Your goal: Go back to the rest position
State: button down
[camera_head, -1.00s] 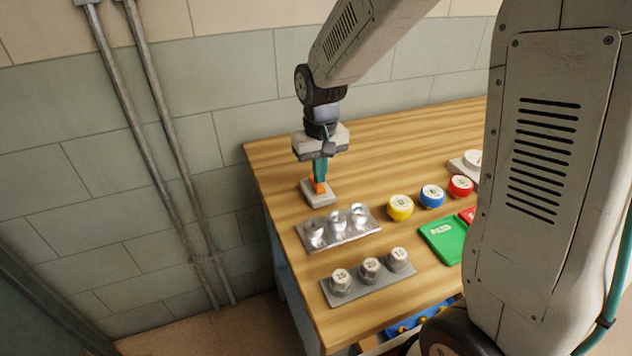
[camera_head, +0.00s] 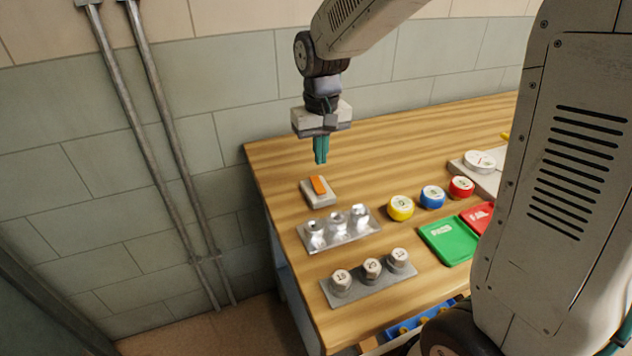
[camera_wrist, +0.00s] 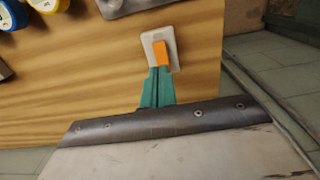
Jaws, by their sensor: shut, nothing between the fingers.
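My gripper (camera_head: 320,160) has teal fingers that are together and empty. It hangs pointing down above the wooden table, just over a small grey block with an orange rocker (camera_head: 319,185). There is a visible gap between the fingertips and the block in the head view. In the wrist view my gripper (camera_wrist: 160,72) shows just below the orange rocker (camera_wrist: 161,54) on its pale base.
On the wooden table (camera_head: 400,148) stand a shiny metal tray (camera_head: 345,237), a grey rack with numbered knobs (camera_head: 370,287), yellow (camera_head: 400,207), blue (camera_head: 432,196) and red (camera_head: 461,186) round pieces, and a green panel (camera_head: 446,240). The table's back area is clear.

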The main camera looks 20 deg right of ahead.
jog(key=s+d+r, duration=0.1)
jog(key=s+r, duration=0.3)
jog(key=s, duration=0.9)
jog(key=s+d+r+t, duration=0.1)
jog(key=s+r, duration=0.3)
jog(key=s, duration=0.9)
jog(key=shift+d, duration=0.45)
jog(key=shift+r, duration=0.1)
